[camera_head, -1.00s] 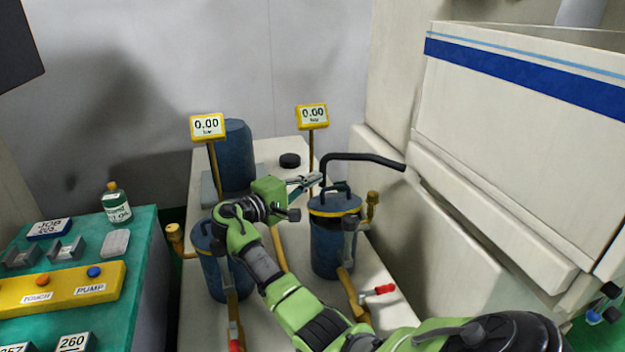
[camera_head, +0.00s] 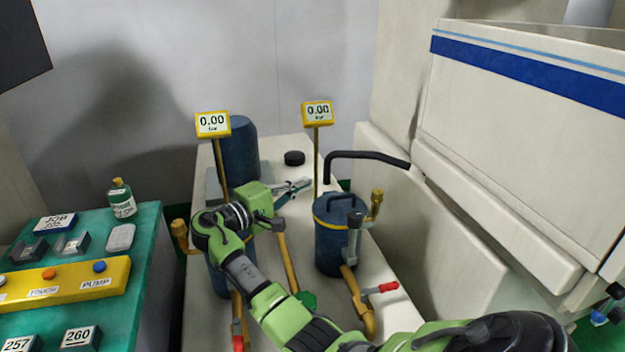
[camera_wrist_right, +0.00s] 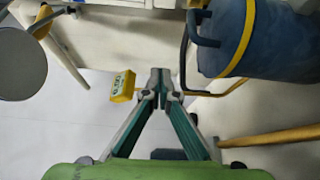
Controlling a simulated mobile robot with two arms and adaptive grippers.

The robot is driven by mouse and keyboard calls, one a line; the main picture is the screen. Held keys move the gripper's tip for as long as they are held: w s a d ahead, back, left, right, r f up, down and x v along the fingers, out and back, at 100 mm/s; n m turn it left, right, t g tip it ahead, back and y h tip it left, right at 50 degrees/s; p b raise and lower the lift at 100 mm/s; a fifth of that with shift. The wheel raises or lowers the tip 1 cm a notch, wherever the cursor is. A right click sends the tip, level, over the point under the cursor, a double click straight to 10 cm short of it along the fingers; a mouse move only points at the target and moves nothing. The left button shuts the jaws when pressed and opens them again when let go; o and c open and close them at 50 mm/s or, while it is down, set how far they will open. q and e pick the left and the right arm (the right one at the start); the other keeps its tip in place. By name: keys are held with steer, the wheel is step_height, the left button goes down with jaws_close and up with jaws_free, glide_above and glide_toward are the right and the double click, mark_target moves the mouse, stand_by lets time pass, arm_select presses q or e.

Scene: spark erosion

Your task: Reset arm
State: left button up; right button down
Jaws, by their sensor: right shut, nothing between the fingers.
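My right arm is green and reaches from the lower right in the head view. Its gripper (camera_head: 306,187) is above the white bench, left of the right blue canister (camera_head: 330,246), and apart from it. In the right wrist view the fingertips of the gripper (camera_wrist_right: 160,78) meet, with nothing between them. My left gripper is not in view.
The left canister (camera_head: 217,275) is partly behind my arm. Yellow gauges reading 0.00 (camera_head: 212,124) (camera_head: 317,113) stand on posts. A black bent pipe (camera_head: 370,157) rises by the right canister. A large white machine (camera_head: 520,150) bounds the right; a green table (camera_head: 150,222) stands left.

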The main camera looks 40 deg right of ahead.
steer(key=shift+a, duration=1)
steer(key=shift+r, duration=0.1)
